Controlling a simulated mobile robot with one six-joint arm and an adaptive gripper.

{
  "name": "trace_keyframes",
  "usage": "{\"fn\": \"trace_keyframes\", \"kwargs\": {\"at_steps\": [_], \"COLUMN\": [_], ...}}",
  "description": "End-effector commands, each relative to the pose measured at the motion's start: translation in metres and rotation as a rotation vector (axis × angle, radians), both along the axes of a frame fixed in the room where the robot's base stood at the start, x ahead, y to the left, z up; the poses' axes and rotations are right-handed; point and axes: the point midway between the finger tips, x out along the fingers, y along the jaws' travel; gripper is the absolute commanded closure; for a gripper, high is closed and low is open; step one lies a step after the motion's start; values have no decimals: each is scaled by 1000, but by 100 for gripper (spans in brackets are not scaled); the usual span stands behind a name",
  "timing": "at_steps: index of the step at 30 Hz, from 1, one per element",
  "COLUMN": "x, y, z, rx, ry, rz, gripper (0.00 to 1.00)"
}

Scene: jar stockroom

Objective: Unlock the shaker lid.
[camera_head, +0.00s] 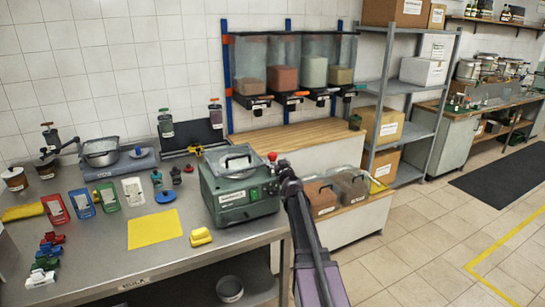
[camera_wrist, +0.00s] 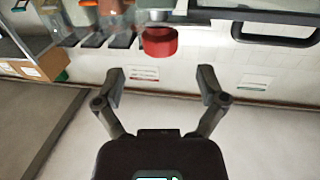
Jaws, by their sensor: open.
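The shaker (camera_head: 245,205) is a green box-shaped machine on the right end of the steel bench in the head view. Its see-through lid (camera_head: 222,163) lies flat on top, with a dark handle. A red knob (camera_head: 272,157) sits at the lid's right edge; it also shows in the wrist view (camera_wrist: 160,42). In the wrist view a dark handle (camera_wrist: 275,38) shows at the upper right. My gripper (camera_wrist: 161,84) is open and empty, with the red knob ahead, roughly centred between the fingers and apart from them. In the head view my arm stands just right of the shaker and hides the fingertips.
A yellow mat (camera_head: 155,230) and a yellow block (camera_head: 201,237) lie left of the shaker. Clear-lidded bins (camera_head: 350,183) stand on a lower cabinet behind my arm. Dispensers (camera_head: 297,65) hang on the wall behind. The floor (camera_head: 430,240) at right is open.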

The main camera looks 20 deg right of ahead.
Motion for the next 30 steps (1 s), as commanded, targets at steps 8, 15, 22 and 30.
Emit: {"fn": "trace_keyframes", "kwargs": {"at_steps": [8,15,22,30], "x": [42,58,60,59], "y": [-5,-7,-7,-7], "z": [0,0,0,0], "rx": [0,0,0,0], "ry": [0,0,0,0], "rz": [2,2,2,2], "gripper": [9,9,9,42]}}
